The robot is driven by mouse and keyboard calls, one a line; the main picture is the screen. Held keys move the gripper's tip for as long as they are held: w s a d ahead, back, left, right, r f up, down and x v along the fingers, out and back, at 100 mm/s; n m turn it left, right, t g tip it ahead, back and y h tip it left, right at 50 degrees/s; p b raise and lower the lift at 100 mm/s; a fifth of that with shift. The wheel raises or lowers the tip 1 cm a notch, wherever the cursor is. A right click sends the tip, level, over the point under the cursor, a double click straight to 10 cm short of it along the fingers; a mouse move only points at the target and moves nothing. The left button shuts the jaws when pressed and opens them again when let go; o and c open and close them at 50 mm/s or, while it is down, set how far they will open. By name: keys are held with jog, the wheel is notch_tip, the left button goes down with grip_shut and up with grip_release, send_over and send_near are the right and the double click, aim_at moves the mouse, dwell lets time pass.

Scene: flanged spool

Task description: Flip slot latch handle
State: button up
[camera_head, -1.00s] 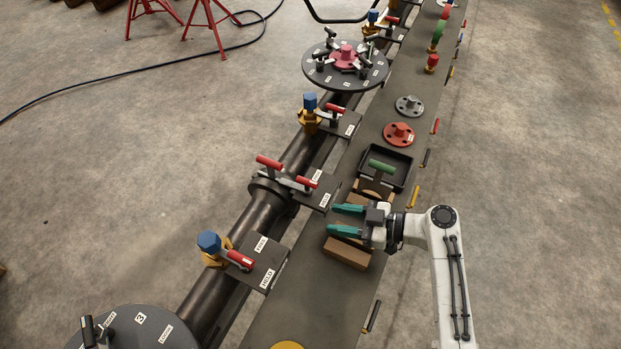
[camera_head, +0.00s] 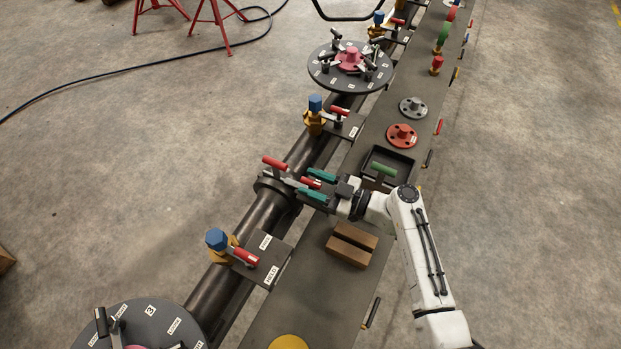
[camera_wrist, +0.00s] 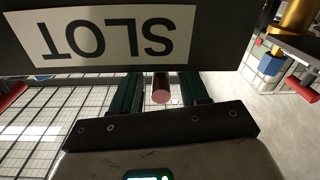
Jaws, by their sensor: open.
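The slot latch has a red handle (camera_head: 311,183) on a dark plate over the pipe flange. A second red handle (camera_head: 275,163) stands just to its left. My gripper (camera_head: 304,183) has its two green fingers open, one on each side of the nearer red handle. In the wrist view that handle (camera_wrist: 160,90) shows end-on between the dark fingers, with gaps on both sides. The white SLOT label (camera_wrist: 105,38) appears upside down on the plate's edge above it. The rest of the latch is hidden behind the plate there.
A blue-topped clamp with a HOLD plate (camera_head: 259,256) stands nearer along the pipe, another (camera_head: 315,112) farther off. A black tray (camera_head: 389,168) and a brown block (camera_head: 351,245) are on the bench.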

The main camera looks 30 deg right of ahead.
jog(key=shift+w+a, duration=0.35)
grip_shut()
jog(key=shift+f, duration=0.1)
dwell(0.5)
